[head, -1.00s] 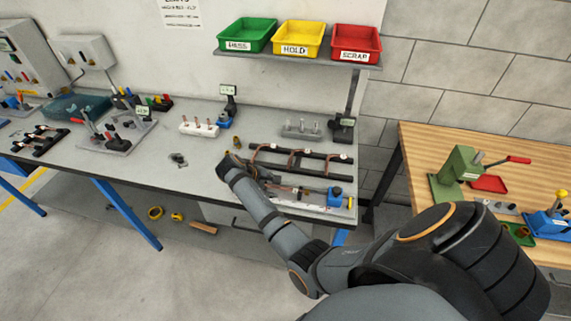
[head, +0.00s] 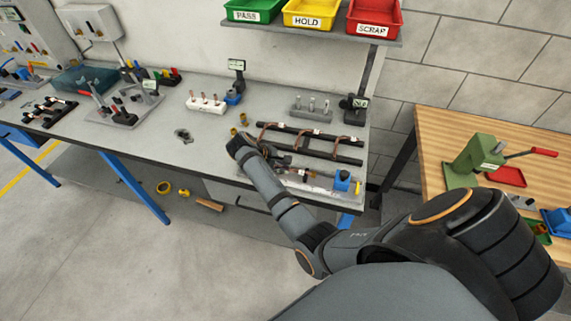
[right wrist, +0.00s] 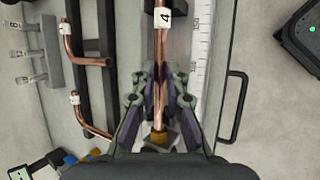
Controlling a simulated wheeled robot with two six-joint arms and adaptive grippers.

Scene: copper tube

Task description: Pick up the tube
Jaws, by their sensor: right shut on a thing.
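In the right wrist view a straight copper tube (right wrist: 160,45) with a white tag marked 4 (right wrist: 163,16) runs between the fingers of my right gripper (right wrist: 161,78). The gripper is shut on it. A brass-coloured end piece (right wrist: 158,138) shows below the fingers, near the palm. In the head view my right gripper (head: 272,158) is over the front right of the grey bench, and my own arm partly hides it and the tube. Whether the tube touches the surface beneath cannot be told. My left gripper is not in view.
A black rack (head: 320,145) with bent copper tubes lies just behind the gripper. A white scaled strip (right wrist: 204,45) runs beside the tube. A blue block (head: 342,180) stands at the bench's front right. Brass pieces (head: 238,128) stand near my wrist.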

